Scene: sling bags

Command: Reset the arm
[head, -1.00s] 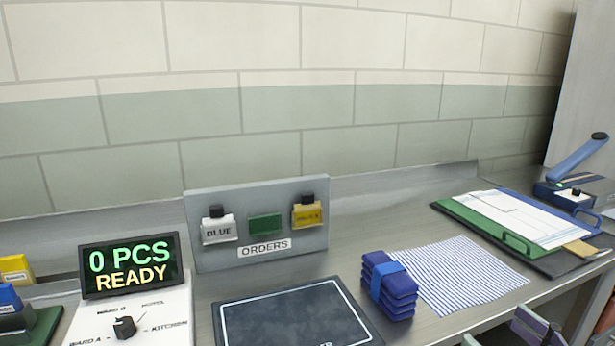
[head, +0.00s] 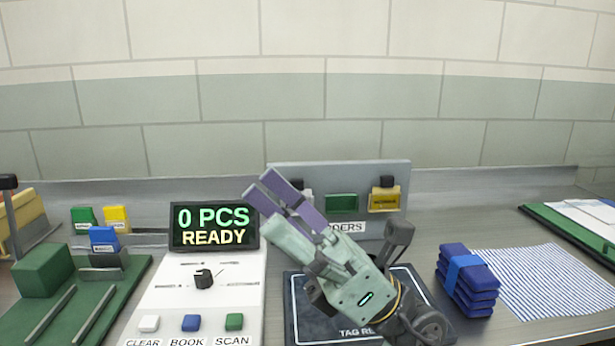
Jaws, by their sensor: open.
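My gripper (head: 268,196) is in the middle of the head view, raised above the dark tag reader pad (head: 292,310). Its two purple fingers point up and to the left. They are apart, with nothing between them. My gripper holds nothing and appears clear of the counter.
A display reading "0 PCS READY" (head: 214,226) stands behind a white panel (head: 230,290) with a knob and buttons. A green fixture (head: 120,300) is at left. A strapped blue bundle (head: 467,279) sits beside a striped cloth (head: 550,280). A green clipboard (head: 570,228) lies far right.

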